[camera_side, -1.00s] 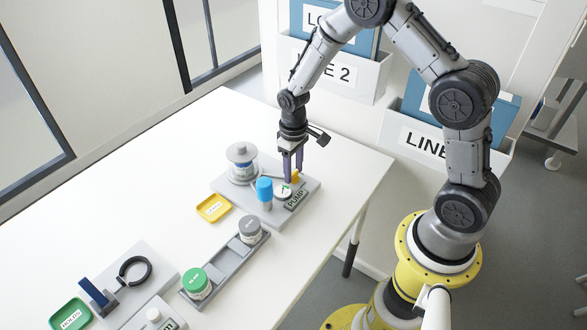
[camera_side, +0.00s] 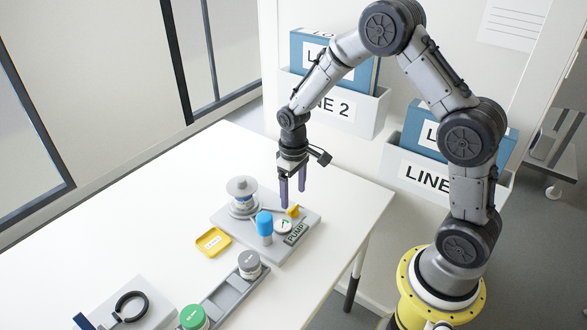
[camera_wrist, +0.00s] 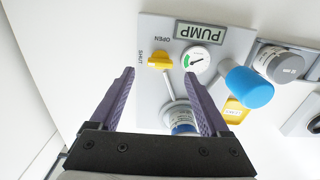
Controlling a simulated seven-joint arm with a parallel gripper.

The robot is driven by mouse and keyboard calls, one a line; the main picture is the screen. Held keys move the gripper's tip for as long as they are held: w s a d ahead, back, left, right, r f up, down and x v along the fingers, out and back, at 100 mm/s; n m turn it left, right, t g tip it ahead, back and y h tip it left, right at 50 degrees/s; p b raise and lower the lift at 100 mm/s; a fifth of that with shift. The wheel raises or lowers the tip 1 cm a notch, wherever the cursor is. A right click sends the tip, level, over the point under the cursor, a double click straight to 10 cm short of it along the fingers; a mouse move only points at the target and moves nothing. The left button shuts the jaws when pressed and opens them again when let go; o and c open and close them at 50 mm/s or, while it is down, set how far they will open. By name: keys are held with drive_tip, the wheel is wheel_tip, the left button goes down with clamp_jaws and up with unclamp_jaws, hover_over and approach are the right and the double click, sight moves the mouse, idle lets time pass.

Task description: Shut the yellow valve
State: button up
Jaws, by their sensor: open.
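The yellow valve (camera_side: 293,211) is a small handle on the grey pump board (camera_side: 310,220), beside a round white gauge (camera_side: 283,226). In the wrist view the valve (camera_wrist: 160,59) has the words OPEN and SHUT printed by it. Its broad body lies near the SHUT word, but I cannot tell its exact setting. My gripper (camera_side: 292,190) points down above the valve, apart from it. In the wrist view my gripper (camera_wrist: 159,73) has its two purple fingers spread wide with nothing between them.
A blue-capped post (camera_side: 265,224) stands close to the gauge, and a spool-like holder (camera_side: 242,198) stands at the board's back left. A yellow tray (camera_side: 212,242) and a rack with a grey-lidded jar (camera_side: 249,264) are nearby. The table's right side is clear.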

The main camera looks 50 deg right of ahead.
wheel_tip(320, 180, up, 10)
drive_tip(key=shift+f, duration=0.2)
wheel_tip(320, 180, up, 9)
drive_tip(key=t, duration=0.2)
hover_over(293, 207)
drive_tip(key=s+a, duration=0.2)
drive_tip(key=s+a+r+t, duration=0.1)
drive_tip(key=s+r+t, duration=0.1)
drive_tip(key=s+r, duration=0.55)
drive_tip(key=s+f, duration=0.2)
drive_tip(key=s, duration=0.5)
drive_tip(key=s+a+f+t, duration=0.1)
drive_tip(key=s, duration=0.5)
drive_tip(key=shift+s+a+f+t, duration=0.2)
drive_tip(key=shift+s+f+t, duration=0.1)
drive_tip(key=shift+s+f, duration=0.1)
drive_tip(key=shift+r, duration=0.1)
